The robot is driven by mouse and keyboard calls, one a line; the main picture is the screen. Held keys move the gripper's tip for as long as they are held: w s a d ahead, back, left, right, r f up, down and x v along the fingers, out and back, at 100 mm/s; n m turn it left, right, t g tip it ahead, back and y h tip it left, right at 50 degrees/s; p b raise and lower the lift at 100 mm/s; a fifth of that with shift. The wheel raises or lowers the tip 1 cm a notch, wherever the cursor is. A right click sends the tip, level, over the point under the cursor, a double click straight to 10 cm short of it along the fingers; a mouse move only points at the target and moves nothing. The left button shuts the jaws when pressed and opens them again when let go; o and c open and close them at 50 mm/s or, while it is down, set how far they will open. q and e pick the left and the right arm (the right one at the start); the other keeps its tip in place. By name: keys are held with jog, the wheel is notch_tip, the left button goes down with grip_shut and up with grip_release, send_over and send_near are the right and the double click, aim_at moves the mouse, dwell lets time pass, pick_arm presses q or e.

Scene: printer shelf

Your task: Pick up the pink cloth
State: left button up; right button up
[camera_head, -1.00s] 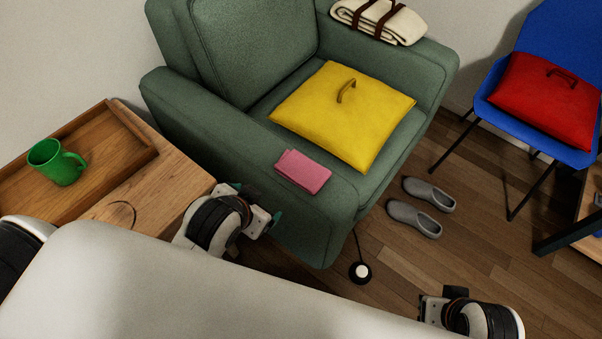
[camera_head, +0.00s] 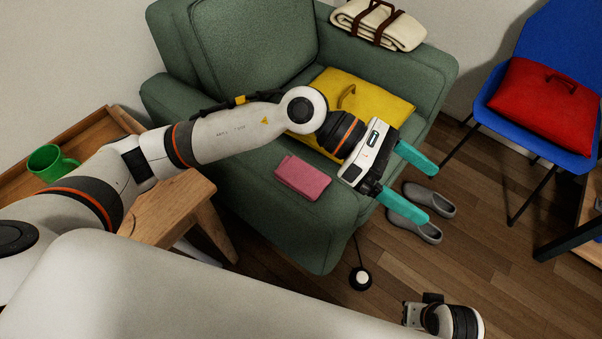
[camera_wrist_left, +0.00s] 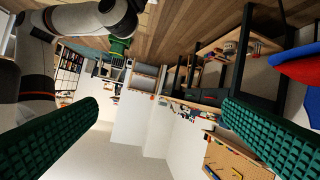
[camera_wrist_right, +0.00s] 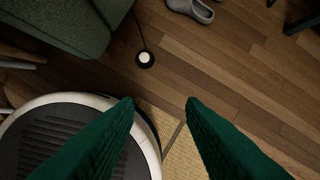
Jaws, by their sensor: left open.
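The green armchair (camera_head: 240,180) holds a yellow cushion (camera_head: 365,95), partly behind my left arm, and a strapped cream blanket (camera_head: 378,24). A blue chair (camera_head: 565,40) carries a red cushion (camera_head: 545,105). Grey shoes (camera_head: 430,198) and a round floor switch (camera_head: 360,278) are on the floor. A green mug (camera_head: 48,162) stands left.

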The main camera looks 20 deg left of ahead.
pick_arm(q)
jog(key=w+a+f+m+y, duration=0.2)
jog(key=a+f+y, duration=0.2)
jog(key=f, duration=0.1)
jog(key=m+t+y, duration=0.2)
jog(key=t+y, duration=0.1)
jog(key=y, duration=0.7)
send_over(294, 168)
notch_tip(294, 168, down, 3)
jog(key=f, duration=0.5)
jog(key=shift+w+d+f+b, duration=0.15)
jog(key=shift+w+f+b, duration=0.05)
jog(key=shift+w+b, duration=0.15)
jog(key=shift+s+f+b, duration=0.2)
jog(key=shift+f, duration=1.4)
jog(key=shift+s+f+b, duration=0.15)
jog(key=shift+f, duration=1.4)
jog(key=c, duration=1.1)
pick_arm(e)
jog(key=shift+r, duration=0.6)
